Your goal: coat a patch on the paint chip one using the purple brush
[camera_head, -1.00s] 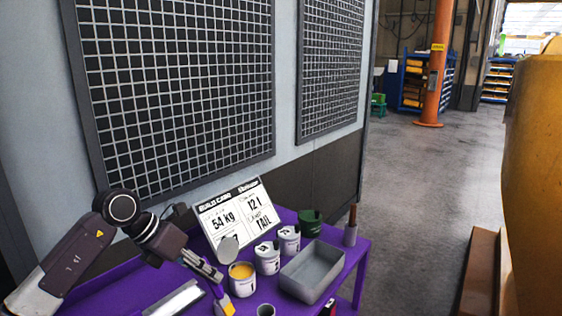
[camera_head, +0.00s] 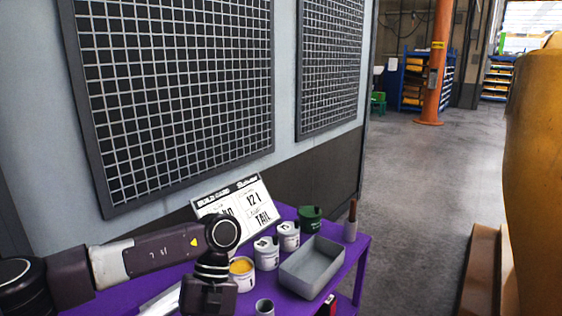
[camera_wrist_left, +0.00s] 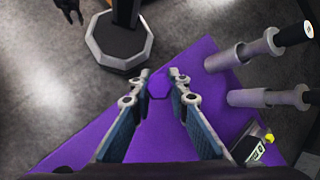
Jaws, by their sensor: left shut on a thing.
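My left gripper (camera_wrist_left: 158,84) is shut on the purple brush (camera_wrist_left: 158,86), whose purple end shows between the fingertips in the left wrist view. Its bristles are hidden there. In the head view my left wrist hangs over the purple table, and the fingers and brush are out of sight. An open can of yellow paint (camera_head: 242,267) stands just right of the wrist. A pale flat strip (camera_head: 162,303) lies left of the wrist, partly covered; I cannot tell whether it is paint chip one. A dark claw, seemingly my right gripper (camera_wrist_left: 70,9), shows at the wrist view's top edge.
White cans (camera_head: 267,254), a dark green can (camera_head: 310,219), a grey tray (camera_head: 316,262), a small grey cup (camera_head: 264,308) and a holder with a brown handle (camera_head: 351,221) stand on the purple table (camera_head: 345,273). A build card (camera_head: 255,204) leans at the back.

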